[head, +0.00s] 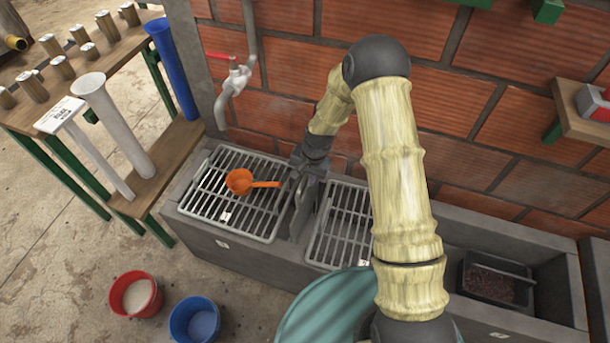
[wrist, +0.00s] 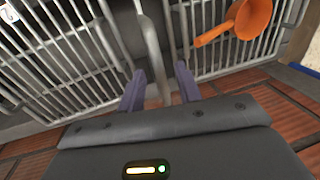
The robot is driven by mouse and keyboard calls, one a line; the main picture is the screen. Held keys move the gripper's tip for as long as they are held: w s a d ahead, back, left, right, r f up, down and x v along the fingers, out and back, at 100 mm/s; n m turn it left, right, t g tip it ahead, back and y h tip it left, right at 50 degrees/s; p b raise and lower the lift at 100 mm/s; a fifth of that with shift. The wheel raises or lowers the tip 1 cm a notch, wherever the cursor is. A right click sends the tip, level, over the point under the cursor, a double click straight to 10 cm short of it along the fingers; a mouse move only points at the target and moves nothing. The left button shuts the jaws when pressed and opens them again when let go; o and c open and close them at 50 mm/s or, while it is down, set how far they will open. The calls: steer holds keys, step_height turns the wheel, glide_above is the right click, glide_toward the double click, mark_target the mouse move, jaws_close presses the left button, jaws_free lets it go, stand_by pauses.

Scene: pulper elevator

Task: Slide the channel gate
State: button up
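The channel gate (head: 302,210) is a grey upright plate between the two grates, partly hidden by my gripper in the head view. In the wrist view a grey metal bar (wrist: 150,40), which looks like the gate's handle, runs down between my fingers. My gripper (wrist: 160,88) has its two fingers apart, one on each side of that bar, with gaps showing. In the head view my gripper (head: 296,180) is low over the gate; its fingertips are hard to make out.
An orange ladle (head: 240,182) lies on the left grate (head: 215,222), its handle pointing toward my gripper. The right grate (head: 336,235) is on the other side. A brick wall (head: 280,110) and a red-handled tap (head: 236,75) stand behind. Red (head: 135,295) and blue (head: 195,320) buckets stand in front.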

mark_target(305, 199)
jaws_close()
step_height(305, 199, down, 14)
steer(key=b, duration=0.6)
steer(key=shift+r+b, duration=0.25)
steer(key=shift+b, duration=0.05)
steer(key=shift+c, duration=0.2)
jaws_free()
steer(key=shift+f, duration=0.1)
steer(key=shift+o, duration=0.2)
steer(key=shift+r, duration=0.2)
steer(key=shift+r, duration=0.25)
steer(key=s+d+r+p, duration=0.1)
steer(key=d+r+p, duration=0.1)
steer(key=r, duration=1.4)
steer(key=shift+d+r, duration=0.2)
steer(key=shift+d, duration=0.4)
